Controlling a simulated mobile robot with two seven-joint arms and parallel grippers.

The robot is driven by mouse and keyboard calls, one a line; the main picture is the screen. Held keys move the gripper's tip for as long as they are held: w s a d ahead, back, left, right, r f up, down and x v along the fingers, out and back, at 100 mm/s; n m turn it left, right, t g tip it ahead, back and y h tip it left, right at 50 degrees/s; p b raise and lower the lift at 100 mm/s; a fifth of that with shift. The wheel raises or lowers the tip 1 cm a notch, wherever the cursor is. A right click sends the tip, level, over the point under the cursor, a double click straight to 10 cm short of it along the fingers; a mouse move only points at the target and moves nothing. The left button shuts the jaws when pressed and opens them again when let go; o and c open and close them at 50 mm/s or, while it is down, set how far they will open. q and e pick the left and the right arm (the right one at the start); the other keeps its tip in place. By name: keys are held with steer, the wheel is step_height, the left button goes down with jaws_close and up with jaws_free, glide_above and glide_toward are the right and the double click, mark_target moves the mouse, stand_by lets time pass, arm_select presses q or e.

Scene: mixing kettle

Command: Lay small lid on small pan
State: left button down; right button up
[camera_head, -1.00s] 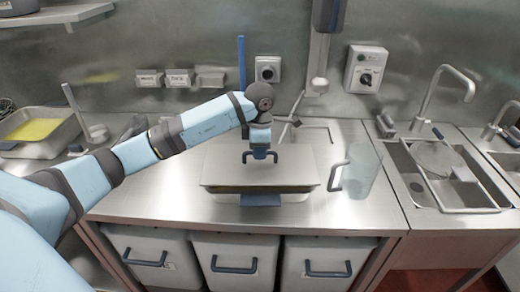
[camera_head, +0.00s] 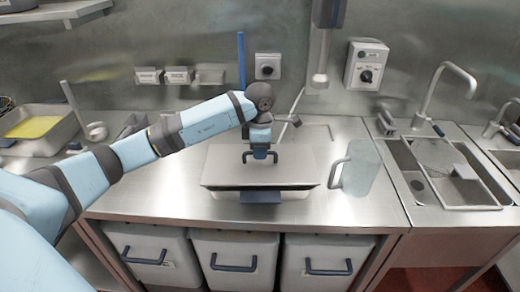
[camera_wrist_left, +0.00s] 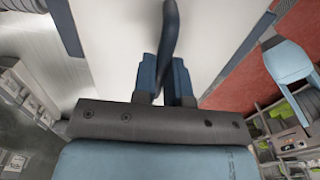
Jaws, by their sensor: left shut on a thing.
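The small lid (camera_head: 290,165) is a flat pale rectangular cover with a dark blue handle (camera_head: 260,155). My left gripper (camera_head: 259,148) is shut on that handle from above. In the left wrist view, the gripper (camera_wrist_left: 166,80) has its two blue fingers either side of the handle bar (camera_wrist_left: 170,35), with the pale lid (camera_wrist_left: 115,45) behind. The small pan (camera_head: 292,196) is on the steel counter directly under the lid, its blue front handle (camera_head: 260,198) showing. A dark line runs between lid and pan along the front; I cannot tell whether they touch. My right gripper is not in view.
A clear jug (camera_head: 360,168) stands just right of the pan. A sink (camera_head: 440,170) is farther right. A tray with yellow contents (camera_head: 35,130) is at the far left. Handled bins (camera_head: 235,258) sit below the counter. The counter left of the pan is clear.

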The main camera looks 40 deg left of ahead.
arm_select(q)
steer(key=shift+f+b, duration=0.4)
steer(key=shift+f, duration=0.25)
steer(key=shift+f, duration=0.25)
steer(key=c, duration=0.6)
jaws_free()
steer(key=shift+r, duration=0.1)
steer(key=shift+r+p, duration=1.75)
steer(key=shift+r, duration=1.7)
